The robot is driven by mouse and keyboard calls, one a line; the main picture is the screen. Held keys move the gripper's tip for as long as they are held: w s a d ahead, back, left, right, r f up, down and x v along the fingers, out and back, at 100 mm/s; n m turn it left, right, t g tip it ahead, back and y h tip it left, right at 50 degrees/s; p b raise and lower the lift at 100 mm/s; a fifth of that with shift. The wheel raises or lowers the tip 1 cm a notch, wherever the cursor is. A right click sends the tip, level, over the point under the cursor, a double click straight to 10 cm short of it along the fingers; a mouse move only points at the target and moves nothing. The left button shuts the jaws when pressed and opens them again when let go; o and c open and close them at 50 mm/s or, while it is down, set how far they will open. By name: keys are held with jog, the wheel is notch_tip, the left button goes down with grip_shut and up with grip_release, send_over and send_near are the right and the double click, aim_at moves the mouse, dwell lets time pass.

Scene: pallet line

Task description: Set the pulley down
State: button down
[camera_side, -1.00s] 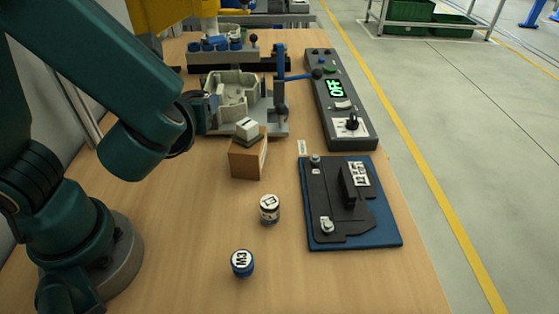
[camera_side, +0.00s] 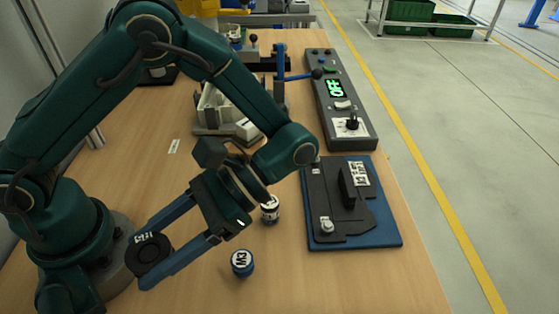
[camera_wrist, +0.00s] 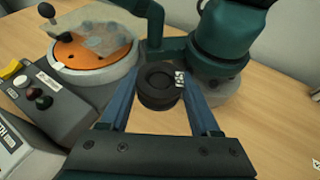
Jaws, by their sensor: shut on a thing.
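The pulley (camera_side: 149,252) is a black, round, grooved piece with a small white label. My gripper (camera_side: 158,254) is shut on it, with a blue finger on each side, at the lower left of the side view near my base. In the wrist view the pulley (camera_wrist: 158,84) sits between the two blue fingers (camera_wrist: 158,104) with its label at the right edge. Its height above the table is hard to tell.
A blue-edged fixture board (camera_side: 392,233) and a control box (camera_side: 345,120) reading OFF lie further right. The wrist view shows an orange disc (camera_wrist: 92,50) under a clear cover.

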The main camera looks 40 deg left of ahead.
jog(key=w+d+r+n+t+h, duration=0.3)
jog(key=w+d+n+h, duration=0.3)
jog(key=d+n+h, duration=0.55)
jog(key=w+a+n+t+h, duration=0.4)
jog(key=w+n+t+h, duration=0.2)
jog(key=w+n+t, duration=0.6)
jog(key=m+g, duration=0.2)
send_over(337, 294)
notch_tip(337, 294, down, 7)
jog(key=shift+f, duration=2.15)
jog(key=shift+f, duration=0.1)
jog(key=shift+c, duration=1.9)
grip_release()
